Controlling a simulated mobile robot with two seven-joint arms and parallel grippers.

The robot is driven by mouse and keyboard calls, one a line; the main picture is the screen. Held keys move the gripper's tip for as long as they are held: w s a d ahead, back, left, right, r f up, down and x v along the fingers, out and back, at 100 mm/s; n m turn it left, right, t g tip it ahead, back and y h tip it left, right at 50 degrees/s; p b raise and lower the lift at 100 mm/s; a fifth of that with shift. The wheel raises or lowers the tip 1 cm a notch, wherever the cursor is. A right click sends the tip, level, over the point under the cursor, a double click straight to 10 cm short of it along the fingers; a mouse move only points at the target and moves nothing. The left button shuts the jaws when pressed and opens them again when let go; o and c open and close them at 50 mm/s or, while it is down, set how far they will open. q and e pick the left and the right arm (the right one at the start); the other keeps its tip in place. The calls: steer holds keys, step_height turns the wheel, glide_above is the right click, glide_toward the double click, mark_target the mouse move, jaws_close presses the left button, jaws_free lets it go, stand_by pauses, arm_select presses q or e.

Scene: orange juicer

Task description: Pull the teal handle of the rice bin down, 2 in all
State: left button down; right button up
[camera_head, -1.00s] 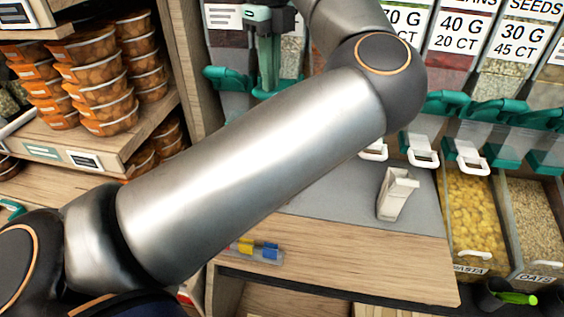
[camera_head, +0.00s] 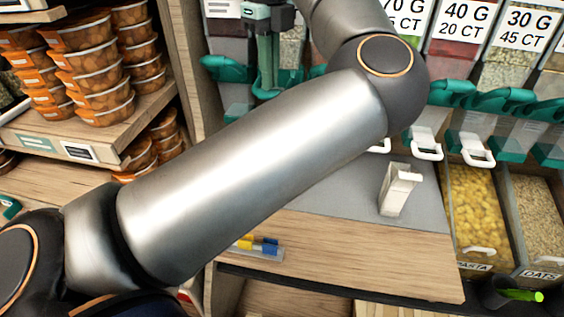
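My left arm crosses the view from the lower left, and my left gripper (camera_head: 268,88) hangs fingers down in front of the dispenser bins at the upper middle. Its fingers overlap the row of teal handles; a teal handle (camera_head: 225,69) shows just left of them. I cannot tell whether the fingers touch a handle or how far apart they are. No label reading rice is legible, and my arm hides part of the bins. More teal handles (camera_head: 450,92) show on the bins to the right.
A white scoop-like holder (camera_head: 399,190) stands on the grey counter mat (camera_head: 340,190). Pasta (camera_head: 475,210) and oats (camera_head: 541,215) bins are at the right. Stacked orange tubs (camera_head: 90,75) fill the left shelf. A clear tray with coloured items (camera_head: 258,248) lies near the counter edge.

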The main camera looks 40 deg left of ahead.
arm_select(q)
steer(key=shift+f, duration=0.1)
step_height(320, 180, up, 7)
steer(key=w+p, duration=0.1)
steer(key=p, duration=0.5)
steer(key=shift+a+f+p, duration=0.2)
steer(key=shift+a+p, duration=0.1)
arm_select(e)
step_height(320, 180, up, 6)
steer(key=shift+r, duration=0.25)
arm_select(q)
steer(key=shift+w+f, duration=0.1)
